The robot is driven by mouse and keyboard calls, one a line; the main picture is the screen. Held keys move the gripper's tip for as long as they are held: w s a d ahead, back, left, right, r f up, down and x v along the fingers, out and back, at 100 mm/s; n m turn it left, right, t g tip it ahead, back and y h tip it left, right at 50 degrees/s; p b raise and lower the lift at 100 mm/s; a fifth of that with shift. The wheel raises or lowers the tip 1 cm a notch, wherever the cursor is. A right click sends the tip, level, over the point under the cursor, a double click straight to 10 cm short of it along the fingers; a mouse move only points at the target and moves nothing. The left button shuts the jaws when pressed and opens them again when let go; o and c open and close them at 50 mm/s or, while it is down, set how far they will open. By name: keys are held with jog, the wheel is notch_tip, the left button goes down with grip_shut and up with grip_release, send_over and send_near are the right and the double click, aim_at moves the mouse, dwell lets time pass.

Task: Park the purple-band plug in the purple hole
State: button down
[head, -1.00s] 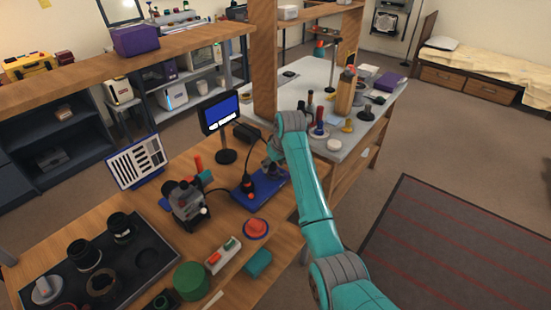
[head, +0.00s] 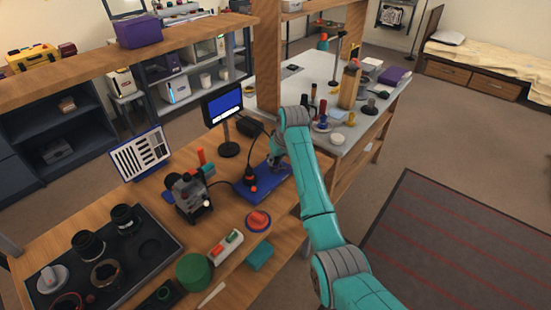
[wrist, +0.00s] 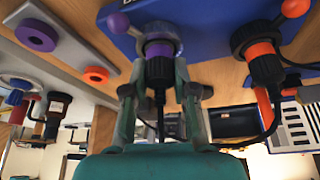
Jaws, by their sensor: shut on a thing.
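In the wrist view the purple-band plug (wrist: 159,52) is between the fingers of my gripper (wrist: 160,97), which is shut on it. In the head view my gripper (head: 275,162) is over the blue board (head: 262,190), partly hidden by my arm.
An orange-band plug (wrist: 265,66) with a cable sits in the other socket, right of my gripper. An orange hole (wrist: 96,75) is in the grey plate. A monitor (head: 222,106) and a microscope-like device (head: 187,194) stand close by.

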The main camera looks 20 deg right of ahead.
jog(key=shift+r, duration=0.95)
dwell(1.0)
jog(key=shift+r, duration=2.1)
